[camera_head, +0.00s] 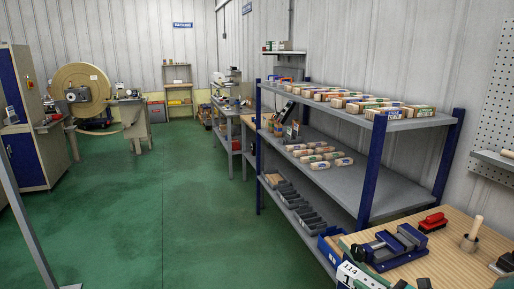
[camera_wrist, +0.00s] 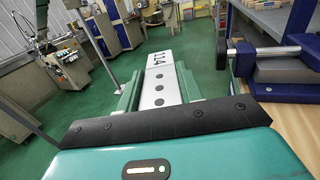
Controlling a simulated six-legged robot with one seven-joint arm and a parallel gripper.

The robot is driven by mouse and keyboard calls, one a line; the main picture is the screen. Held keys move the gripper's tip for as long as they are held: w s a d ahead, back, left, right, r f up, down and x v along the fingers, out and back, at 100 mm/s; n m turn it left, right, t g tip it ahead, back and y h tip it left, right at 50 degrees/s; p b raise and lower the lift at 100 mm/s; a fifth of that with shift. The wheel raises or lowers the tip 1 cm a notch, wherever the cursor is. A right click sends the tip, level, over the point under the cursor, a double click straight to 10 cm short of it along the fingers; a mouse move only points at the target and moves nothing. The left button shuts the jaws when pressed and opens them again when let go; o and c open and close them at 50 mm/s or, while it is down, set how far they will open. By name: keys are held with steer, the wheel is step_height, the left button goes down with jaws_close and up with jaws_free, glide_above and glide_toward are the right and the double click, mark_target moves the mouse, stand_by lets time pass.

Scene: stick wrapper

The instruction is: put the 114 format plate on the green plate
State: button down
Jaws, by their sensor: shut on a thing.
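The 114 format plate (camera_wrist: 160,85) is a pale metal strip with a row of dark holes and "114" printed on its far end. It sticks out ahead between the green fingers of my gripper (camera_wrist: 157,88), which is shut on it. In the head view the white end of the plate (camera_head: 352,273) shows at the bottom edge, left of the workbench's blue vise. The rest of the plate is cut off or hidden there. I cannot make out a separate green plate in either view.
A wooden workbench (camera_head: 455,262) at lower right carries a blue vise (camera_head: 400,243), a red tool (camera_head: 433,222) and a wooden mallet (camera_head: 472,234). The green floor (camera_head: 190,190) to the left is clear.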

steer(key=w+a+f, duration=0.4)
steer(key=a+f, duration=0.4)
steer(key=a, duration=0.1)
steer(key=w+a+f, duration=0.4)
steer(key=a+f, duration=0.3)
steer(key=a, duration=0.2)
steer(key=f+m+t+h, duration=0.1)
steer(key=f+m+h, duration=0.1)
steer(key=h, duration=0.1)
steer(key=d+f+m+t+h, duration=0.1)
steer(key=m+h, duration=0.1)
steer(key=h, duration=0.2)
steer(key=f+m+t+h, duration=0.1)
steer(key=f+m+h, duration=0.1)
steer(key=m+h, duration=0.1)
steer(key=shift+d+f, duration=0.3)
steer(key=shift+a, duration=0.1)
